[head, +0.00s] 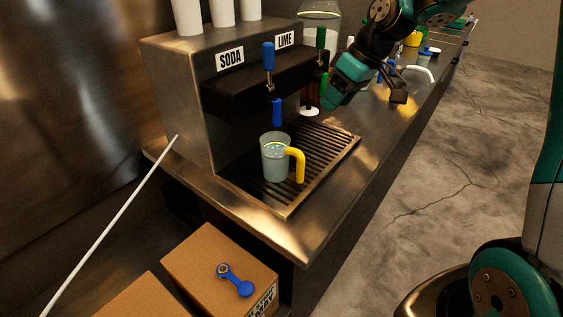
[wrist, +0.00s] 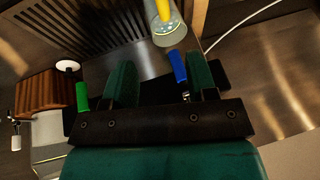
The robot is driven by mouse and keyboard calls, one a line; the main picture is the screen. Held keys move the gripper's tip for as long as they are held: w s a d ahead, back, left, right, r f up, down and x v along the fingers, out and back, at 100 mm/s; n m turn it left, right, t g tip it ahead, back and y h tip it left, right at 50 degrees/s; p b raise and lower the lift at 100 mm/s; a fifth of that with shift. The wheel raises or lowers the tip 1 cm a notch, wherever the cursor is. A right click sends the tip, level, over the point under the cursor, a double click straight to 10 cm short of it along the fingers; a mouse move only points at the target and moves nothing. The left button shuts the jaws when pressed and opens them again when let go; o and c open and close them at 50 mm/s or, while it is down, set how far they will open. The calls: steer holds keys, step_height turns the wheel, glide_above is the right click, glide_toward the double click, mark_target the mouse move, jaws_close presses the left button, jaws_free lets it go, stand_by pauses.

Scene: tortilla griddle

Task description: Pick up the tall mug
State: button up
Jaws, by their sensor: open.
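The tall mug (head: 272,164) is pale blue-grey with a yellow handle and light specks near its top. It stands upright on the slotted drip tray (head: 292,207), handle to the right. In the wrist view the mug (wrist: 174,32) is at the top edge, partly cut off. My gripper (head: 335,96) is above and to the right of the mug in the head view, apart from it. In the wrist view my gripper (wrist: 163,82) shows two teal fingers spread wide, with the mug beyond them and nothing held.
The drink dispenser (head: 176,88) stands behind the mug, with a blue soda lever (head: 268,56) and blue nozzle (head: 277,111) above it. Several white cups stand on top. A cardboard box (head: 205,258) with a blue item is below the counter. The bare floor (head: 440,190) is at right.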

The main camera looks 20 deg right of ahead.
steer(key=p, duration=0.3)
glide_toward(296, 150)
step_height(296, 150, down, 5)
steer(key=w+a+f+p, duration=0.1)
steer(key=f, duration=0.1)
steer(key=w+a+f+p, duration=0.1)
steer(key=a, duration=0.1)
steer(key=shift+w+a+f, duration=0.1)
steer(key=shift+w+f, duration=0.15)
steer(key=shift+f, duration=0.15)
steer(key=shift+w+a+f, duration=0.1)
steer(key=shift+f, duration=0.25)
steer(key=shift+c, duration=0.2)
jaws_close()
